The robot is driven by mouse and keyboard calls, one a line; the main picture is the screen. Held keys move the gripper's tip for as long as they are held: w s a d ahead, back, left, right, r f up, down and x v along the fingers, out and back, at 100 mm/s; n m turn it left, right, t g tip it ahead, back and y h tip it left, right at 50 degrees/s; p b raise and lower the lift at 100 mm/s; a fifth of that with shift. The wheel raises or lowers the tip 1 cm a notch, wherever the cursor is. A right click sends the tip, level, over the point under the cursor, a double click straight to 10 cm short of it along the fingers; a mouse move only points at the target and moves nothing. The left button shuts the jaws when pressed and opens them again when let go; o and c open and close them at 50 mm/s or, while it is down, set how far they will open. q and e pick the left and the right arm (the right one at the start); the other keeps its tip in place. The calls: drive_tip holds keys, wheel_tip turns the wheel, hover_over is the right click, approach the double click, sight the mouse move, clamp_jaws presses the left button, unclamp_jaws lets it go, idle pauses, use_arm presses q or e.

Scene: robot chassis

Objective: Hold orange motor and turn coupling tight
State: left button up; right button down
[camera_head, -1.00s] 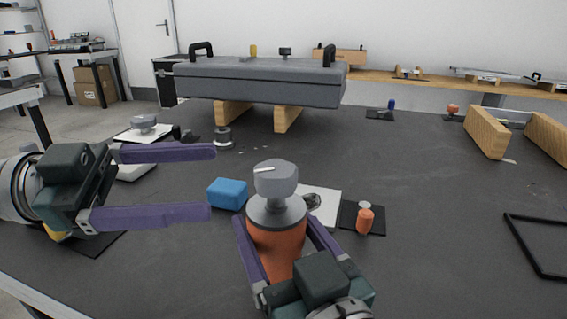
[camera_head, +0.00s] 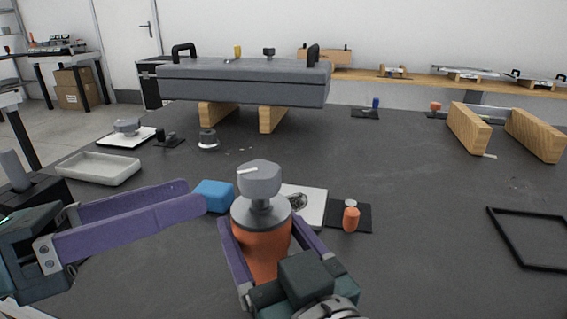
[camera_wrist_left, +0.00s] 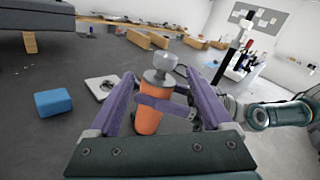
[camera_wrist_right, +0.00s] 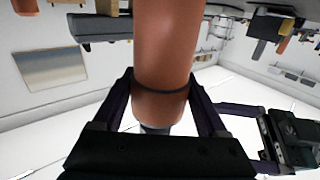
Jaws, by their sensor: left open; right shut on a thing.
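The orange motor (camera_head: 262,255) stands upright in my right gripper (camera_head: 262,235), whose purple fingers are shut on its sides. The grey coupling (camera_head: 260,180) sits on the motor's top shaft and has a white mark on its upper face. The right wrist view shows the motor body (camera_wrist_right: 165,60) between the fingers. My left gripper (camera_head: 197,196) is open and empty, left of the motor and apart from it. In the left wrist view, the motor (camera_wrist_left: 149,112) and coupling (camera_wrist_left: 160,72) appear beyond and between the open left fingers.
A blue block (camera_head: 213,196) lies behind the left fingertips. A white plate (camera_head: 312,205) and a small orange part (camera_head: 351,217) on a black pad are right of the motor. A grey tray (camera_head: 98,168) is at left. A large grey case (camera_head: 240,85) rests on wooden blocks behind.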

sight(281, 174)
use_arm(q)
drive_tip(key=w+d+m, duration=0.1)
drive_tip(key=d, duration=0.2)
drive_tip(key=w+d+m, duration=0.1)
drive_tip(key=w+d, duration=0.1)
drive_tip(key=d, duration=0.2)
drive_tip(key=w+d+m, duration=0.1)
drive_tip(key=d, duration=0.3)
drive_tip(key=shift+w+r+m+t, duration=0.15)
drive_tip(key=shift+w+m+t, duration=0.15)
drive_tip(key=shift+c, duration=0.4)
clamp_jaws()
drive_tip(key=m+g, duration=0.1)
drive_tip(key=g, duration=0.1)
drive_tip(key=m+g+h, duration=0.1)
drive_tip(key=g, duration=0.1)
drive_tip(key=shift+s+m, duration=0.2)
drive_tip(key=shift+m, duration=0.2)
drive_tip(key=shift+s+d+m+g+h, duration=0.2)
drive_tip(key=shift+m+g, duration=0.25)
drive_tip(key=shift+g, duration=0.35)
drive_tip(key=shift+s+a+m+g+h, duration=0.1)
drive_tip(key=shift+m+g+h, duration=0.3)
drive_tip(key=shift+g, duration=0.4)
